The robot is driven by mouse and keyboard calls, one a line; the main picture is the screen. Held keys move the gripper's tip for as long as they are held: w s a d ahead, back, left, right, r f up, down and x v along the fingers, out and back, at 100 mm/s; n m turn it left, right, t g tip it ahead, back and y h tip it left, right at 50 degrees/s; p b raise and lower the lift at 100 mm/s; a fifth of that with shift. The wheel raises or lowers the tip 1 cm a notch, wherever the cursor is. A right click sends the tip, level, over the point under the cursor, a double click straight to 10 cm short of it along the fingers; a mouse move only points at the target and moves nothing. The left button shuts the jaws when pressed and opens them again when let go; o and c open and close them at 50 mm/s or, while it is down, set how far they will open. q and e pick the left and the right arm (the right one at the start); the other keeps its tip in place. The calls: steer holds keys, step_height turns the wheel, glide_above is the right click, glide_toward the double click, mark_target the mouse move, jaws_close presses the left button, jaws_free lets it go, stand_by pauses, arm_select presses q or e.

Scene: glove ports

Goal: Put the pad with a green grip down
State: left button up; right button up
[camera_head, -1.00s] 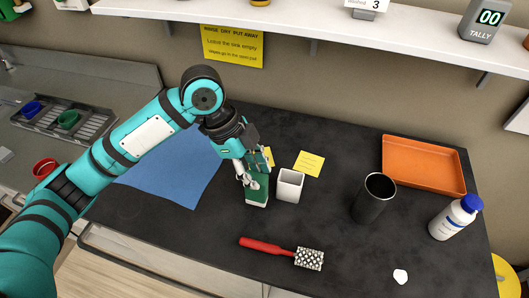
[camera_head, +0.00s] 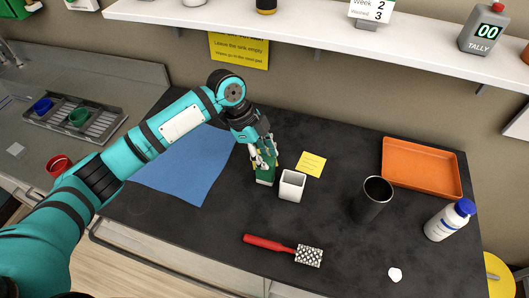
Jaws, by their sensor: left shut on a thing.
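The pad with a green grip (camera_head: 265,178) is at the left of the white cup, over the black counter. Its lower green part and pale bottom edge show; the upper part is hidden between the fingers. My left gripper (camera_head: 263,160) points down and is shut on it. I cannot tell whether the pad touches the counter. My right gripper is not in view.
A white square cup (camera_head: 292,186) stands close to the pad's right. A blue cloth (camera_head: 185,168), yellow note (camera_head: 311,164), red-handled brush (camera_head: 284,249), black tumbler (camera_head: 372,199), orange tray (camera_head: 421,168) and blue-capped bottle (camera_head: 449,220) are on the counter.

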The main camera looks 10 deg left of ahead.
arm_select(q)
steer(key=o, duration=1)
steer(key=shift+f, duration=0.15)
steer(key=shift+r, duration=0.25)
steer(key=shift+b+v, duration=1.35)
steer(key=shift+v, duration=4.55)
